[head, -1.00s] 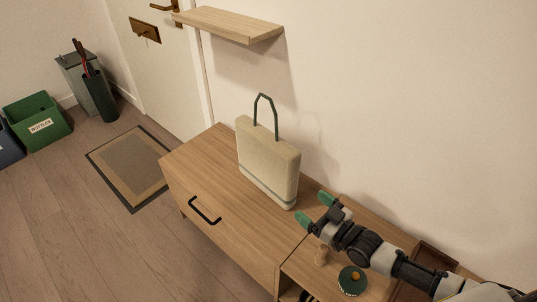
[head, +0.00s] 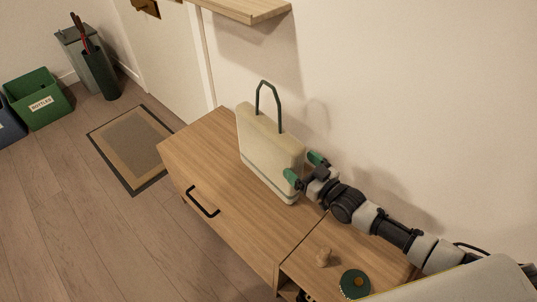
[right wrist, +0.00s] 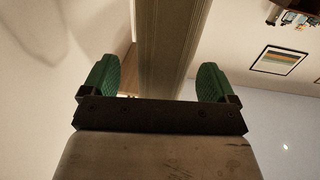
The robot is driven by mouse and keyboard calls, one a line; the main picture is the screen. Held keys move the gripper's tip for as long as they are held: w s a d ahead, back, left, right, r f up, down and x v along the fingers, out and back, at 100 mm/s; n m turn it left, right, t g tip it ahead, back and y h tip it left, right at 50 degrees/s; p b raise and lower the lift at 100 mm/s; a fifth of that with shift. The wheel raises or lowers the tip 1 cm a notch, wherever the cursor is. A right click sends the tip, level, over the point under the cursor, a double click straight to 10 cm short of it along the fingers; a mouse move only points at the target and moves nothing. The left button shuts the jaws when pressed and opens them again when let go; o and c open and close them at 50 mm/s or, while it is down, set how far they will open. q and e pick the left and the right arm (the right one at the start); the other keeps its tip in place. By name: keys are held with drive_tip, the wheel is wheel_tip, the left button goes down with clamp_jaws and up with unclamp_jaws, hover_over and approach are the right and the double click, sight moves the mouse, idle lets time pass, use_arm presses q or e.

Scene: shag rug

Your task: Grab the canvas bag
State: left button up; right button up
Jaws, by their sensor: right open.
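The canvas bag (head: 268,150) is cream with a dark green handle loop and a thin stripe near its base. It stands upright on the wooden cabinet (head: 215,165). My right gripper (head: 304,168) is open at the bag's right end, one green fingertip at the near side and the other at the far side. In the right wrist view, the bag's ribbed narrow side (right wrist: 170,45) shows ahead, between the open fingers, which stand apart from it. My left gripper is not in view.
A small wooden object (head: 324,257) and a dark green round item (head: 354,283) sit on the cabinet's right part. A wooden shelf (head: 245,9) juts from the wall above. The cabinet top left of the bag is clear.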

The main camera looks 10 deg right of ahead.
drive_tip(key=x, duration=0.4)
drive_tip(key=shift+a+f, duration=0.1)
drive_tip(key=shift+a, duration=0.05)
drive_tip(key=c, duration=1.4)
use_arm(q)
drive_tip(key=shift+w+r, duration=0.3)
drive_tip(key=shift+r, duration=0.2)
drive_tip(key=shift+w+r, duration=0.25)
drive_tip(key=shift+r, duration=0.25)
use_arm(e)
drive_tip(key=shift+c, duration=0.5)
drive_tip(key=shift+r, duration=0.25)
